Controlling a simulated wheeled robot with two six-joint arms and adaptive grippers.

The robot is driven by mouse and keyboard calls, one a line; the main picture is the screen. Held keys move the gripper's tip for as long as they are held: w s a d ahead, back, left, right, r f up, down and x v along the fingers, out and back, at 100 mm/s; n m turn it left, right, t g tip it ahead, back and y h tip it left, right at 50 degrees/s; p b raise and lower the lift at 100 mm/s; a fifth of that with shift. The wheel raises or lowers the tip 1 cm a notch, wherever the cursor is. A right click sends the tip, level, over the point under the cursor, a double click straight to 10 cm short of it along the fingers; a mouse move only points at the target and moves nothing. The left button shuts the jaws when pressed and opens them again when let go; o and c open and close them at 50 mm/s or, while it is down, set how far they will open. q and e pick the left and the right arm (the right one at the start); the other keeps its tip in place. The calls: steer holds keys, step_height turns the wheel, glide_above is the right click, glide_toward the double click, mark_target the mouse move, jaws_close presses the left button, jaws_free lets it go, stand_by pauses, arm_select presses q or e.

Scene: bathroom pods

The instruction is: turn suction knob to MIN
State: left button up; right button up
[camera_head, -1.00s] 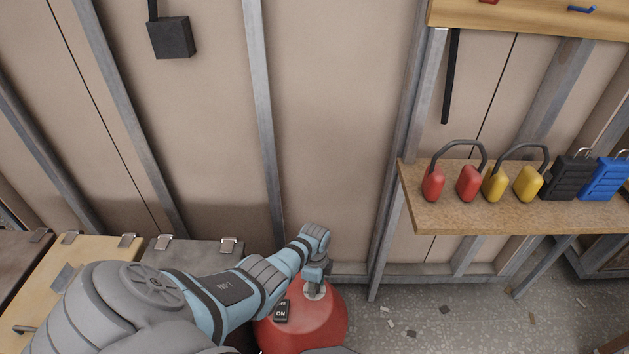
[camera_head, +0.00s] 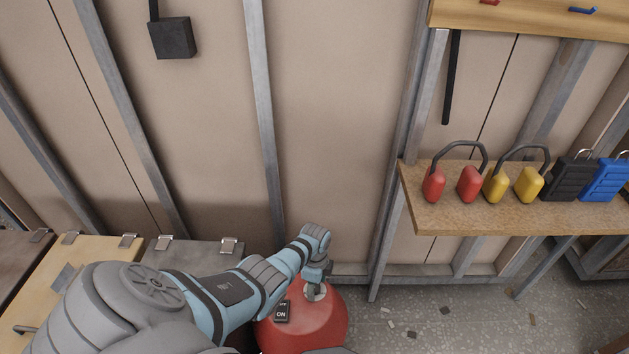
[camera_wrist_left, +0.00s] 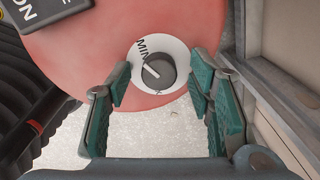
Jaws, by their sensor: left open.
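A red rounded vacuum body (camera_head: 300,328) stands on the floor at the bottom of the head view. It also fills the top of the left wrist view (camera_wrist_left: 95,60). The dark grey suction knob (camera_wrist_left: 158,72) sits on a white dial marked MIN (camera_wrist_left: 142,48); its pale pointer line slants toward the upper left, near the MIN lettering. My left gripper (camera_wrist_left: 162,92) is open, one finger on each side of the dial, with gaps visible to the knob. In the head view the gripper (camera_head: 315,285) is over the dial and partly hides it. My right gripper is not in view.
A black ON switch (camera_head: 281,312) is on the vacuum left of the dial. Latched cases (camera_head: 190,255) stand at the left. A shelf (camera_head: 430,215) with headphones and padlock-like items is at the right. Metal wall studs (camera_head: 388,240) rise behind. Floor at the right is mostly clear.

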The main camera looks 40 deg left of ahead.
arm_select(q)
step_height(320, 180, up, 12)
stand_by(0.3)
stand_by(0.4)
